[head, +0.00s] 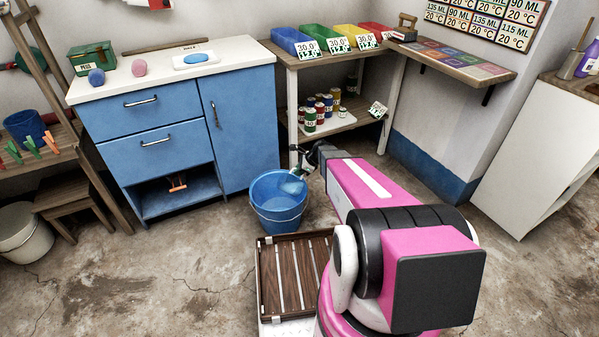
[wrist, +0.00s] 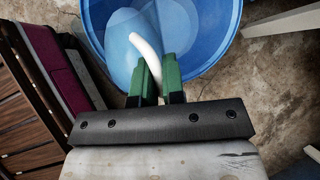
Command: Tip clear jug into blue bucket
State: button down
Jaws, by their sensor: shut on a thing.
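The blue bucket (head: 278,215) stands on the floor in front of the blue cabinet; its inside fills the top of the wrist view (wrist: 205,22). The clear jug (head: 292,186) is over the bucket's opening at its right side and looks tilted. In the wrist view its see-through body is hard to tell from the blue behind it, but its curved white handle (wrist: 147,48) is plain. My gripper (head: 306,168) is shut on this handle, with green fingers (wrist: 157,78) on either side. I cannot tell whether any liquid is in the jug.
The blue cabinet (head: 165,138) stands behind and left of the bucket. A shelf table with cans (head: 325,108) and coloured bins is behind it. My slatted wooden tray (head: 295,280) is in front. Open floor lies to the right (head: 440,200).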

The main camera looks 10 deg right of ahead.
jog(key=shift+w+a+r+h, duration=0.1)
jog(key=shift+a+h, duration=0.5)
jog(key=shift+h, duration=0.2)
dwell(0.5)
jog(key=shift+w+a+g+h, duration=0.15)
jog(key=shift+a+g+h, duration=0.35)
jog(key=shift+a+h, duration=0.4)
jog(key=shift+d, duration=0.15)
dwell(0.7)
jog(key=shift+w+a+g+h, duration=0.1)
jog(key=shift+a+g+h, duration=0.2)
jog(key=shift+a+h, duration=0.7)
jog(key=shift+d, duration=0.15)
jog(key=shift+d+y, duration=0.7)
jog(key=shift+d, duration=0.1)
jog(key=shift+s+d+y, duration=0.3)
jog(key=shift+d+y, duration=0.55)
jog(key=shift+y, duration=0.45)
